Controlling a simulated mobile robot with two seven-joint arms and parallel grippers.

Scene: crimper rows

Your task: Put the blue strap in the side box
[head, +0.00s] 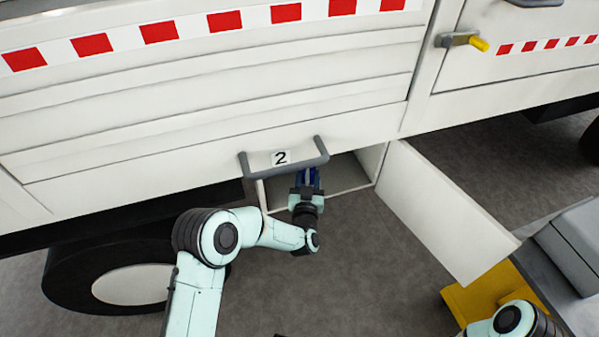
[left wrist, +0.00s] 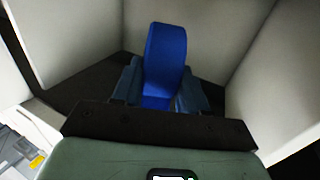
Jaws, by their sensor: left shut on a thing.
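The blue strap (head: 308,176) is held in my left gripper (head: 307,187), inside the mouth of the open side box (head: 371,160) under the number 2 label. In the left wrist view, the strap (left wrist: 166,55) stands up between the two fingers of the left gripper (left wrist: 160,88), which are shut on it. Pale box walls (left wrist: 222,35) surround it on several sides, with a dark floor below. I cannot tell whether the strap touches the floor. My right gripper is out of view; only part of that arm shows at the lower right.
The box door (head: 445,212) hangs open to the right. A grey handle bar (head: 285,168) crosses just above the opening. A vehicle wheel (head: 110,285) is at the lower left. A yellow and grey object (head: 480,295) stands at the lower right. Grey ground lies in front.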

